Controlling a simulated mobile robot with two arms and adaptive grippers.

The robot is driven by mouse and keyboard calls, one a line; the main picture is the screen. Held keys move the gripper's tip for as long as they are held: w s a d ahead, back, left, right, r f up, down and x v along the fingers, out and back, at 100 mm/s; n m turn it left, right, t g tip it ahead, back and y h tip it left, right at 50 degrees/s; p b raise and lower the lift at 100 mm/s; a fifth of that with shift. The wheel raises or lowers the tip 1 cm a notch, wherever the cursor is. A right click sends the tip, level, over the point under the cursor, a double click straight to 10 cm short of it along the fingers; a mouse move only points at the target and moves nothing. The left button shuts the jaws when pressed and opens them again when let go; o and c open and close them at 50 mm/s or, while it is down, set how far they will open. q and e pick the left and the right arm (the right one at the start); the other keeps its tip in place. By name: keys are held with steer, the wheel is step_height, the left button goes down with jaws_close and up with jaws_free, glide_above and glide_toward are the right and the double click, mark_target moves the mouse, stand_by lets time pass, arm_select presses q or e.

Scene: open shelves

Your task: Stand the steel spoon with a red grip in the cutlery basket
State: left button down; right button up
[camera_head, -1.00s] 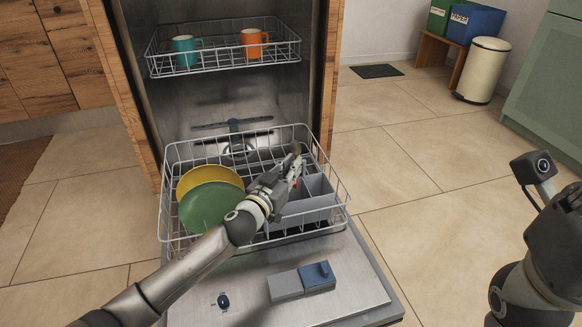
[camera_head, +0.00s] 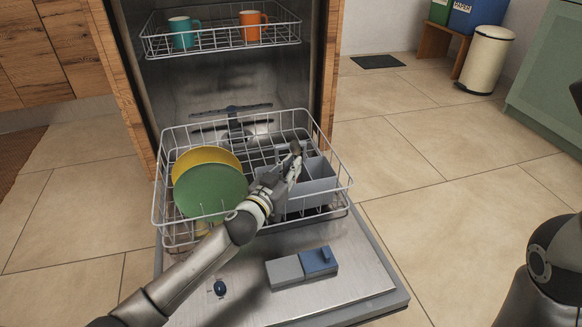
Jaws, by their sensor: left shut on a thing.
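The grey cutlery basket (camera_head: 318,192) stands at the right side of the lower dishwasher rack and has open compartments. My left gripper (camera_head: 291,165) is over the basket's left and back part, shut on the steel spoon with a red grip. The spoon's dark steel end (camera_head: 296,148) sticks up just past the fingertips. The red grip is hidden behind the gripper now. I cannot tell whether the spoon's lower end is inside a compartment. My right gripper is out of view; only part of my right arm shows at the right edge.
A yellow plate (camera_head: 205,157) and a green plate (camera_head: 211,191) stand in the lower rack (camera_head: 157,190), left of my gripper. The upper rack (camera_head: 220,45) holds a teal mug (camera_head: 184,32) and an orange mug (camera_head: 250,26). The open door (camera_head: 350,285) lies below.

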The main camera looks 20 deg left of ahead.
arm_select(q)
steer(key=c, duration=1.4)
jaws_free()
steer(key=shift+c, duration=0.2)
steer(key=s+a, duration=0.2)
steer(key=s, duration=0.9)
steer(key=shift+s, duration=0.4)
steer(key=shift+a, duration=0.1)
